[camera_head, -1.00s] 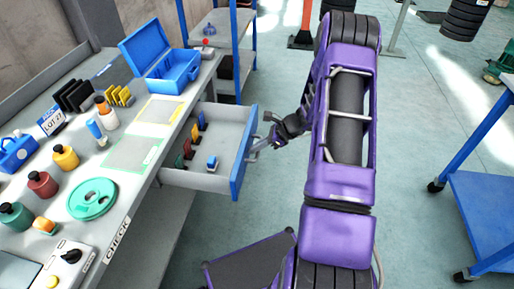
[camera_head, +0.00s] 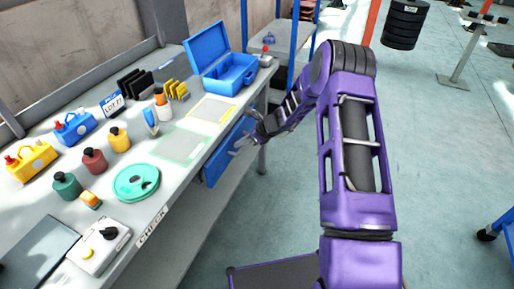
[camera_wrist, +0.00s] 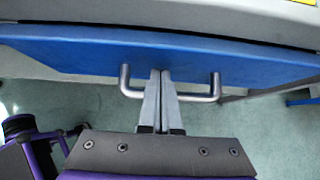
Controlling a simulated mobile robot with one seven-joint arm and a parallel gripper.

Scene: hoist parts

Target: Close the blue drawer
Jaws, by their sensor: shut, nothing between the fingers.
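The blue drawer (camera_head: 222,160) is under the workbench top, its front nearly level with the bench edge in the head view. Its inside is hidden. In the wrist view the blue drawer front (camera_wrist: 75,55) lies just under the grey bench edge, with a thin dark gap between them. A metal bar handle (camera_wrist: 213,90) sticks out from the front. My gripper (camera_wrist: 160,75) is shut and empty, its fingertips at the drawer front between the two posts of the handle. In the head view my gripper (camera_head: 240,148) is beside the drawer front.
The workbench top (camera_head: 190,190) holds an open blue toolbox (camera_head: 230,75), several bottles, a green disc (camera_head: 136,182) and a switch box (camera_head: 98,240). A blue-framed shelf (camera_head: 285,45) stands beyond the bench. The floor (camera_head: 440,130) to the right is mostly clear.

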